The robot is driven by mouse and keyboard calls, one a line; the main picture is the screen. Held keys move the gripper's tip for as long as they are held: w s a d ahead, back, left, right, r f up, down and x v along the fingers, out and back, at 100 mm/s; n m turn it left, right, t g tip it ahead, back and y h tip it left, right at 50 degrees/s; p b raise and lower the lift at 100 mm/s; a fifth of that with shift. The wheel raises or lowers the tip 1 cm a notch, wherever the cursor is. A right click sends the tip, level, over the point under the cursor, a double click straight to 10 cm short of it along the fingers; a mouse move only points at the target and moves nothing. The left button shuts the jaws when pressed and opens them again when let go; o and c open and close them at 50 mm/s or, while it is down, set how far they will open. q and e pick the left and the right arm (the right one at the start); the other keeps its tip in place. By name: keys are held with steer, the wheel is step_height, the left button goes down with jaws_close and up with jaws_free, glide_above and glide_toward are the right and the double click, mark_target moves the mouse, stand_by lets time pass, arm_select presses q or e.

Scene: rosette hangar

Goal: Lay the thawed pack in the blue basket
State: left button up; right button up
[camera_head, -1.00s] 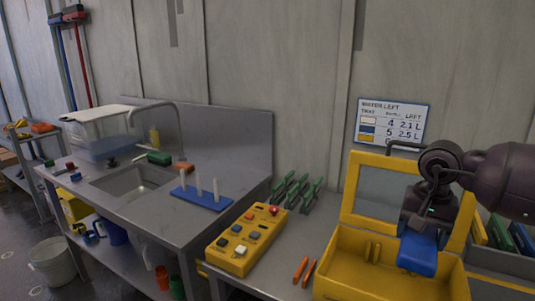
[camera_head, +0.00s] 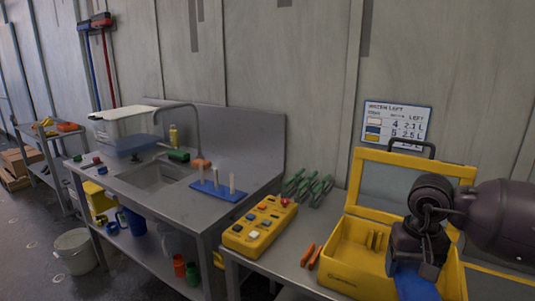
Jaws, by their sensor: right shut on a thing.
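My right gripper (camera_head: 418,259) is in front of the open yellow case (camera_head: 352,264) at the lower right. It is shut on a flat blue pack (camera_head: 414,284), which hangs below the jaws and is cut off by the bottom edge of the view. The picture does not show whether the pack is thawed. The gripper and my dark arm hide the right part of the case. I see no thing that is clearly a blue basket. My left gripper is not in view.
A yellow button box (camera_head: 258,228), orange pens (camera_head: 311,257) and green clips (camera_head: 307,188) are on the bench left of the case. Further left, a metal sink (camera_head: 165,176) has a blue peg stand (camera_head: 214,190) beside it. A white bucket (camera_head: 75,251) stands on the floor.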

steer(key=s+a+f+n, duration=0.2)
steer(key=s+a+f, duration=0.3)
steer(key=a, duration=0.3)
steer(key=shift+f, duration=0.65)
steer(key=shift+d, duration=0.15)
